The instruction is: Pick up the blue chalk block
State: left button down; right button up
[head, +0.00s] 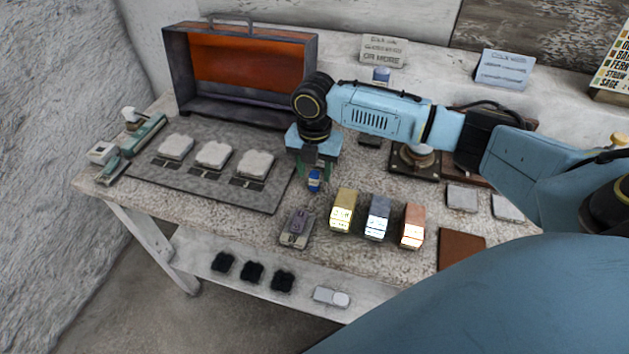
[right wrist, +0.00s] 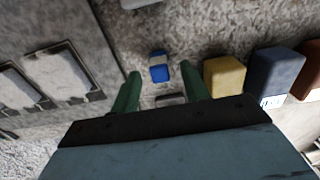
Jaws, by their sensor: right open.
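The blue chalk block (head: 314,181) stands on the speckled tabletop, a small blue piece with a pale band. In the right wrist view the blue block (right wrist: 158,68) lies ahead of my fingers, about midway between their lines. My right gripper (head: 314,168) points down just above and behind the block. Its two green fingers show in the right wrist view (right wrist: 160,80), spread apart with nothing between them. I cannot tell exactly how high the fingertips are above the block. My left gripper is in neither view.
Yellow (head: 344,210), blue-grey (head: 377,217) and copper (head: 411,226) blocks stand to the right. A purple-grey item (head: 297,227) lies in front. A grey mat (head: 212,185) with three white pieces lies left. An orange-lined case (head: 243,65) stands behind.

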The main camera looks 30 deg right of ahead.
aim_at(315, 173)
notch_tip(315, 173, down, 4)
jog(key=shift+r, duration=0.15)
grip_shut()
dwell(0.3)
notch_tip(315, 173, up, 10)
jog(key=shift+r+p, duration=0.1)
jog(key=shift+p, duration=0.35)
